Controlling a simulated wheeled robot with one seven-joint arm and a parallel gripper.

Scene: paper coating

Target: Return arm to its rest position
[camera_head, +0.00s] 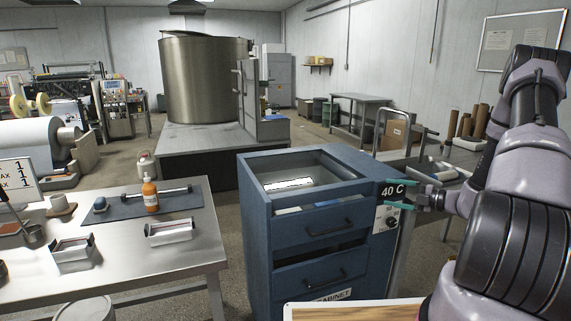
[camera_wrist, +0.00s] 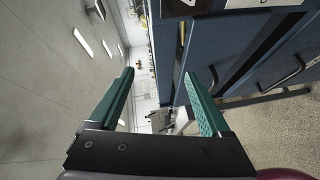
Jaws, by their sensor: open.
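My gripper (camera_head: 399,198) is at the right of the head view, at the end of my grey and black arm. Its two green fingers are apart with nothing between them, and it points left toward the blue cabinet's right side. In the wrist view my gripper (camera_wrist: 163,92) also shows open and empty, with the blue cabinet (camera_wrist: 228,45) close on the right. In the head view the blue cabinet (camera_head: 262,262) has a "40 C" label near the fingers. I cannot tell whether the fingers touch it.
The cabinet's top window shows a white item (camera_head: 289,184) inside. A steel table (camera_head: 120,235) at left holds metal trays, an orange bottle (camera_head: 150,195) and a dark mat (camera_head: 125,208). A large metal tank (camera_head: 205,80) stands behind. A grey cart (camera_head: 412,157) stands behind my gripper.

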